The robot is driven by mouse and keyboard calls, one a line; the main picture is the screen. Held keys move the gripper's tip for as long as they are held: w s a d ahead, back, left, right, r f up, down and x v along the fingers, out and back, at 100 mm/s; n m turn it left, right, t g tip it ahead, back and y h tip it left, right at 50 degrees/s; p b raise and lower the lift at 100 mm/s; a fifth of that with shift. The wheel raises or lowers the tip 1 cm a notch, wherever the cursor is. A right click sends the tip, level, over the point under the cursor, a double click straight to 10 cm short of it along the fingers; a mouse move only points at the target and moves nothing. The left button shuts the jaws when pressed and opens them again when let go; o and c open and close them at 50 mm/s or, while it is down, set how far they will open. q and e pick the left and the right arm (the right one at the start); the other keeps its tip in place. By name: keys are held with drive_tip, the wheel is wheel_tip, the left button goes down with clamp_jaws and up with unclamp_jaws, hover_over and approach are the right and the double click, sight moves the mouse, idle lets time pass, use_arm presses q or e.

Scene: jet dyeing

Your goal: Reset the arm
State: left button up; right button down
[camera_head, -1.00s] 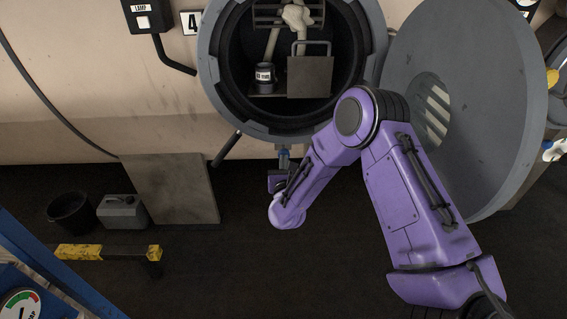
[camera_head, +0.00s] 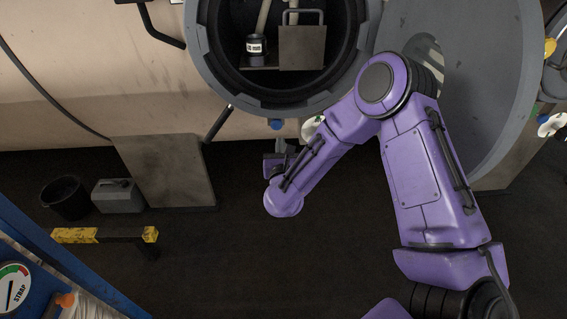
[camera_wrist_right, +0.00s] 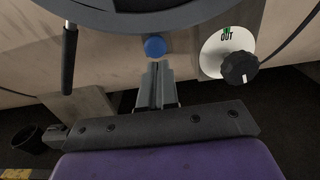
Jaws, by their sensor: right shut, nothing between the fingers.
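My right arm is purple and bent at the elbow across the middle of the head view. Its gripper (camera_head: 281,148) is small there, below the round port, and partly hidden by its own wrist. In the right wrist view the grey fingers (camera_wrist_right: 155,72) are together with nothing between them. They point at a blue round knob (camera_wrist_right: 155,46) beneath the port rim, with a small visible gap. That knob also shows in the head view (camera_head: 276,124). My left gripper is not in view.
The open round port (camera_head: 219,78) holds a labelled dark canister (camera_head: 255,50) and a metal plate (camera_head: 303,48). Its large grey door (camera_head: 490,90) stands open at right. A dial (camera_wrist_right: 215,55) with a black knob (camera_wrist_right: 240,67) is right of the fingers. Dark floor (camera_head: 230,260) is clear below.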

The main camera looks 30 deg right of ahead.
drive_tip(key=s+a+f+n+g+y, duration=0.1)
drive_tip(key=s+a+f+n+y, duration=0.1)
drive_tip(key=s+f+n, duration=0.45)
drive_tip(key=s+a+f+n+g+y+b, duration=0.1)
drive_tip(key=a+f+n+y, duration=0.15)
drive_tip(key=n, duration=0.65)
drive_tip(key=s+a+f+n+g+y, duration=0.1)
drive_tip(key=s+a+f+n+g, duration=0.15)
drive_tip(key=f+n, duration=0.4)
drive_tip(key=s+d+f+n+g, duration=0.1)
drive_tip(key=s+f+n+g, duration=0.3)
drive_tip(key=s, duration=0.9)
drive_tip(key=s+d+f+n+g, duration=0.2)
drive_tip(key=s+f+n+g, duration=0.1)
drive_tip(key=s+f+n, duration=0.6)
drive_tip(key=s, duration=0.3)
drive_tip(key=shift+s+f+n+g, duration=0.3)
drive_tip(key=shift+s+f+g, duration=0.05)
drive_tip(key=shift+s+f, duration=0.05)
drive_tip(key=shift+d, duration=0.1)
